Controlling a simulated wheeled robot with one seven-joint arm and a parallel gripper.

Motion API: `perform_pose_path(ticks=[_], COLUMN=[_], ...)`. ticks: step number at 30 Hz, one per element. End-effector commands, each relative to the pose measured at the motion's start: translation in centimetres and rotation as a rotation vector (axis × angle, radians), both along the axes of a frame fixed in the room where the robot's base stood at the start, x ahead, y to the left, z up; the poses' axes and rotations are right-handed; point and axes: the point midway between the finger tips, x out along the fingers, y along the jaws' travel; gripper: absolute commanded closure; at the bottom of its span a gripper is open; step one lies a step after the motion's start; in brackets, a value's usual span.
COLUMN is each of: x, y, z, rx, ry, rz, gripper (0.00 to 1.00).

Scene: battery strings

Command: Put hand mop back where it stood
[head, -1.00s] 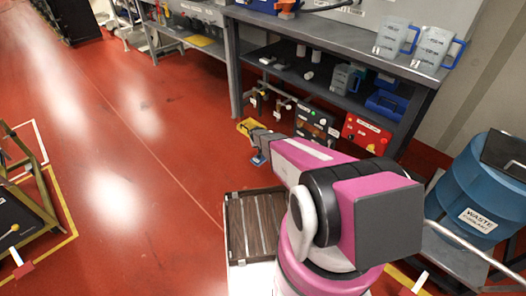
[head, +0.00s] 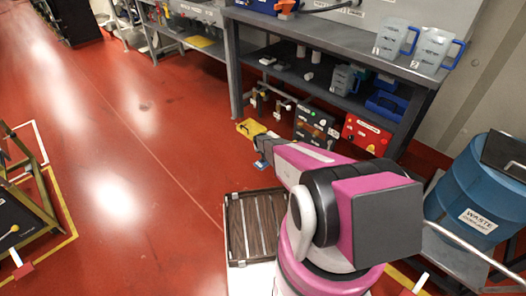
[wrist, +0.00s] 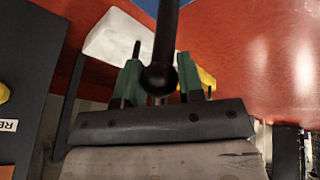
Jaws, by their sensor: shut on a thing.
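My gripper (wrist: 160,80), with green fingers, is shut on the dark round handle of the hand mop (wrist: 166,35) in the wrist view. The handle's end faces the camera. A white block (wrist: 118,34) shows behind the fingers; I cannot tell whether it is part of the mop. In the head view my gripper (head: 266,150) is low over the red floor, in front of the bench. A small blue and white piece (head: 261,165) shows just below it, possibly the mop's head. I cannot tell whether it touches the floor.
A yellow item (head: 250,128) lies on the floor just beyond my gripper. A black box (head: 313,123) and a red box (head: 366,133) stand under the grey bench (head: 330,100). A blue waste drum (head: 478,190) stands at right. The floor to the left is open.

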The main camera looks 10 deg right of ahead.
Motion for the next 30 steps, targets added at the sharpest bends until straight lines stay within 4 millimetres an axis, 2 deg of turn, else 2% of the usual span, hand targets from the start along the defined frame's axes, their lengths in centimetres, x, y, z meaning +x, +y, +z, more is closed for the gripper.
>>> perform_pose_path(ticks=[1,2,4,17,23,30], x=[0.0,0.0,0.0,-0.1,-1.1,-3.0], y=[0.0,0.0,0.0,0.0,0.4,1.2], z=[-0.2,-0.2,-0.2,0.4,2.5,6.7], rx=[0.0,0.0,0.0,0.0,0.0,0.0], ry=[0.0,0.0,0.0,0.0,0.0,-0.001], rz=[0.0,0.0,0.0,0.0,0.0,0.0], gripper=[0.84,0.62,0.39,0.39,0.39,0.39])
